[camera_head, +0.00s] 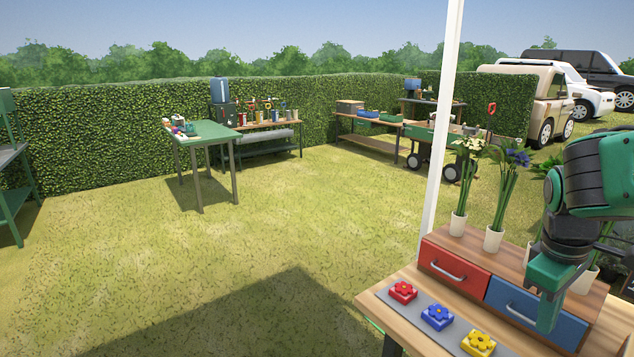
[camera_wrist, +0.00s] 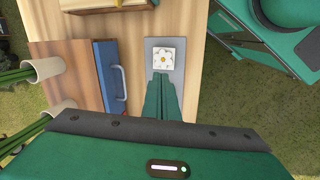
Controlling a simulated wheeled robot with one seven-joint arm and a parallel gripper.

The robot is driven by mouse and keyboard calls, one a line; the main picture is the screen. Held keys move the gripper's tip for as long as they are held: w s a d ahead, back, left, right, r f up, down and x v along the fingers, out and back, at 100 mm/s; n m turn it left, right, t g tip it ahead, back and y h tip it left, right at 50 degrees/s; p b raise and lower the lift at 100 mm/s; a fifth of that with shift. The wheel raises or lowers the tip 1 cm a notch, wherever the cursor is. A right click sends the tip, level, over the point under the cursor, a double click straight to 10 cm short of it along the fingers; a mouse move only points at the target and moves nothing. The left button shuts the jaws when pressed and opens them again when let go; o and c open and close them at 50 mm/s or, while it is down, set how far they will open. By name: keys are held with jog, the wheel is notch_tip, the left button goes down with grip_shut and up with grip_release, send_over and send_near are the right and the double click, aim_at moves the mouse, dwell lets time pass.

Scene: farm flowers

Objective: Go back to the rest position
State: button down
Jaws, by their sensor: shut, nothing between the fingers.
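My gripper (camera_head: 545,322) is at the right of the head view, in front of the blue drawer (camera_head: 535,312). In the wrist view my gripper (camera_wrist: 160,82) has its green fingers together with nothing between them. Their tips appear just beside a white flower block (camera_wrist: 163,60) on a grey strip (camera_wrist: 178,84); I cannot tell whether they touch. The blue drawer front with its handle (camera_wrist: 118,83) is left of the fingers and looks shut. The red drawer (camera_head: 455,266) also looks shut.
Red (camera_head: 403,292), blue (camera_head: 438,317) and yellow (camera_head: 478,343) flower blocks lie on the strip. White vases with stems (camera_head: 493,239) stand on the drawer unit, close to my arm. A white post (camera_head: 441,130) rises behind the table. Open grass (camera_head: 240,255) is at left.

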jog(key=s+f+m+y, duration=0.2)
jog(key=s+m, duration=0.9)
jog(key=s, duration=0.2)
jog(key=shift+s+a+m, duration=0.15)
jog(key=shift+a+m, duration=0.05)
jog(key=shift+m, duration=0.1)
